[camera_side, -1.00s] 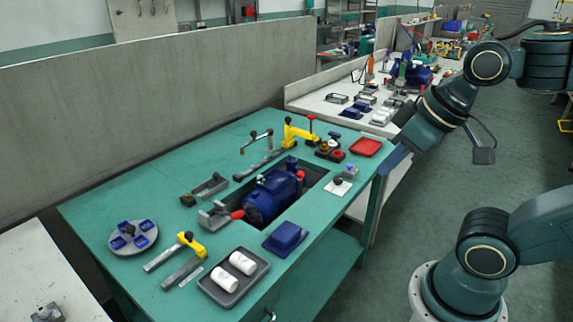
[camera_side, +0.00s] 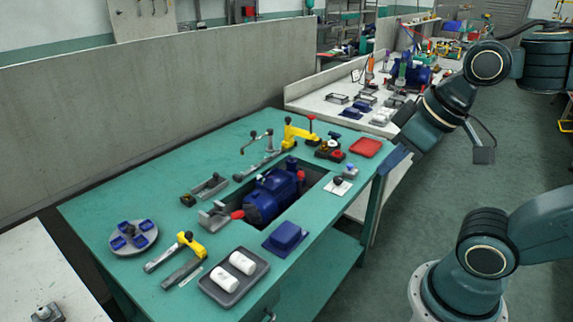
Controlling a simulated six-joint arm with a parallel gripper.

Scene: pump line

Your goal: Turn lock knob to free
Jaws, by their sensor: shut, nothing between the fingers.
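A small black knob (camera_side: 338,181) stands on a pale plate (camera_side: 346,188) at the right edge of the green table, beside the blue pump. It looks like the lock knob, but its pointer and any markings are too small to read. My gripper (camera_side: 393,160) is at the end of the arm, to the right of and above the knob in the picture, and apart from it. Its fingers are small and hard to make out; it looks shut and holds nothing visible. The blue pump (camera_side: 270,195) sits in a recess in the table.
A blue block (camera_side: 285,237) and a grey tray (camera_side: 255,262) with white cylinders lie in front. Yellow clamps (camera_side: 299,132) and a red tray (camera_side: 365,148) stand behind. A round plate (camera_side: 148,228) with blue parts lies at left. The green table top (camera_side: 130,190) is clear at back left.

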